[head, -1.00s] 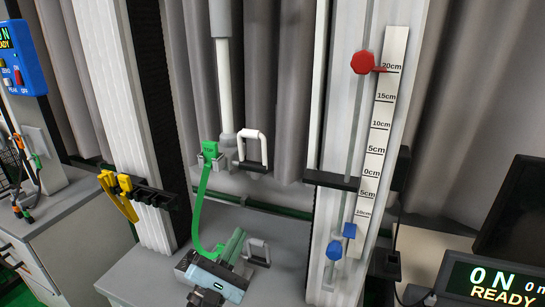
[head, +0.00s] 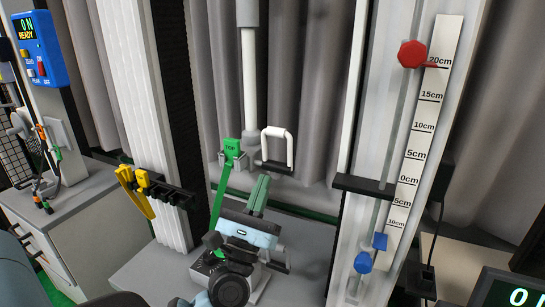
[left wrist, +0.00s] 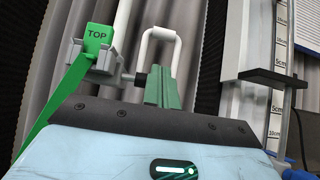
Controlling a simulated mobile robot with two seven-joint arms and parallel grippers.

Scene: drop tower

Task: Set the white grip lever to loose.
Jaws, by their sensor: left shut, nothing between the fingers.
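A white U-shaped lever (head: 290,150) stands upright on the upper grip, above a dark cross-piece. It also shows in the left wrist view (left wrist: 146,50), just behind and above my fingers. A second, lower handle (head: 287,262) is mostly hidden behind my wrist. My left gripper (head: 261,182) has green fingers, shut with nothing between them, pointing up just below the upper lever. In the left wrist view the fingers (left wrist: 159,85) overlap the lever's lower part; I cannot tell whether they touch it. My right gripper is not in view.
A green strap marked TOP (head: 231,147) hangs left of the lever. A rail with a red knob (head: 411,54), a blue knob (head: 362,262) and a centimetre scale (head: 424,130) stands right. Yellow clips (head: 137,185) hang left. A grey curtain is behind.

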